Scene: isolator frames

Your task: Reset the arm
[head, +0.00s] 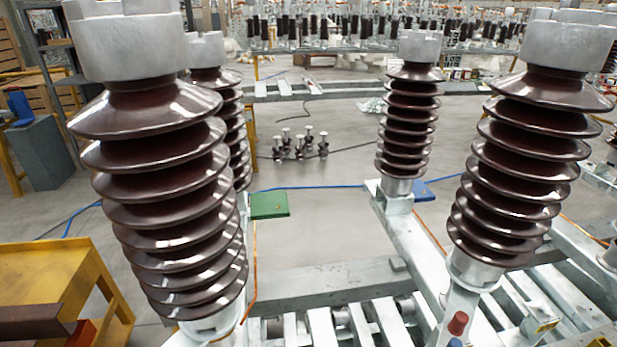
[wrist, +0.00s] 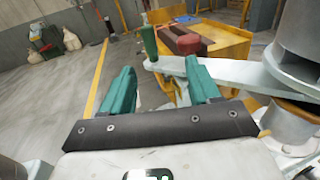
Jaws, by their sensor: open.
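My gripper (wrist: 160,80) shows in the wrist view with two teal fingers spread well apart. It is open, and nothing is held between the fingers. A flat grey metal bar (wrist: 240,74) passes beyond the right finger, with a green upright piece (wrist: 149,42) at its left end. I cannot tell how far the bar is from the finger. My arm and gripper do not show in the head view.
Tall brown ribbed insulators (head: 165,185) (head: 525,165) stand on a grey metal frame (head: 330,275) in the head view. A yellow cart (head: 50,275) is at lower left and also shows in the wrist view (wrist: 228,45). A grey cylinder (wrist: 300,45) is close at right. Open floor lies left.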

